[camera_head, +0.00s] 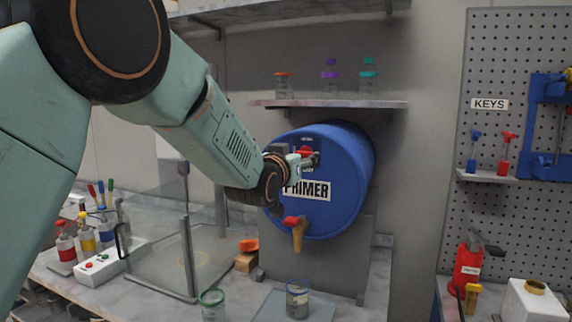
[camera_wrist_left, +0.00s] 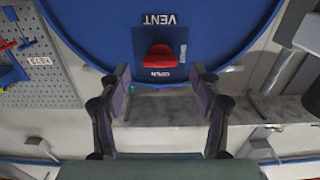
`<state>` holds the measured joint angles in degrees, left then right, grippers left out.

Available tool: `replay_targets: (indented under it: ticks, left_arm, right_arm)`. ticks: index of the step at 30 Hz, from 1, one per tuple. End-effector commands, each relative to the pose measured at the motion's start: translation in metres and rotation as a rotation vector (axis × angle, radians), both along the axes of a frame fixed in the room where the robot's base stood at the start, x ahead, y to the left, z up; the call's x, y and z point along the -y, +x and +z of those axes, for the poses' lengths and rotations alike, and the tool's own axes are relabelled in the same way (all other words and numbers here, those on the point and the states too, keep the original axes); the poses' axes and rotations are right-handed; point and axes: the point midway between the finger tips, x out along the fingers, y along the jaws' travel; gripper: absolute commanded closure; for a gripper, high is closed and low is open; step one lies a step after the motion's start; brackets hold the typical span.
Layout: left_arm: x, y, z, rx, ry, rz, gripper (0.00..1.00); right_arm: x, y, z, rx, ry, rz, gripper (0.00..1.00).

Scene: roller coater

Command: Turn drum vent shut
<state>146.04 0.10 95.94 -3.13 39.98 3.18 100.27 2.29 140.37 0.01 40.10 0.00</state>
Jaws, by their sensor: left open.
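The blue drum (camera_head: 352,165) lies on its side on a stand, its round face with a PRIMER label towards me. The red vent knob (camera_head: 304,152) is near the top of that face, partly hidden by my left gripper (camera_head: 303,163). In the left wrist view, which is upside down, the red vent knob (camera_wrist_left: 159,58) sits on a dark blue plate under the word VENT. My left gripper (camera_wrist_left: 161,82) is open there, its fingers either side of the knob's line, with nothing between them. I cannot tell any contact. My right gripper is not in view.
A red-handled tap (camera_head: 295,226) sticks out low on the drum. A glass jar (camera_head: 297,300) stands below it. A shelf (camera_head: 335,104) with small bottles is above the drum. A clear-walled enclosure (camera_head: 188,255) stands left, and a pegboard (camera_head: 500,75) right.

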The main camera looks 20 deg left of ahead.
Motion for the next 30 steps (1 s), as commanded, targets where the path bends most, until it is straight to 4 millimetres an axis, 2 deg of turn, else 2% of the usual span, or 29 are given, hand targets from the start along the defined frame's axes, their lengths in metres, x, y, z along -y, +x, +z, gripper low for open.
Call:
replay_targets:
  ticks: [9, 15, 21, 30]
  left_arm:
    - [-0.002, -0.05, 0.001, 0.001, -0.001, 0.0, 0.36]
    - [-0.003, -0.075, 0.001, 0.002, -0.001, 0.0, 0.36]
    - [-0.003, -0.086, 0.001, 0.002, -0.001, 0.0, 0.36]
    - [-0.003, -0.086, 0.001, 0.002, -0.001, 0.0, 0.36]
  right_arm:
    - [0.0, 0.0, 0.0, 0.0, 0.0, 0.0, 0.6]
    - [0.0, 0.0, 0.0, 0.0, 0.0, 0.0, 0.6]
    - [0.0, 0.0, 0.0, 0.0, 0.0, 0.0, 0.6]
    - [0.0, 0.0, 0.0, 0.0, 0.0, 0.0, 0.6]
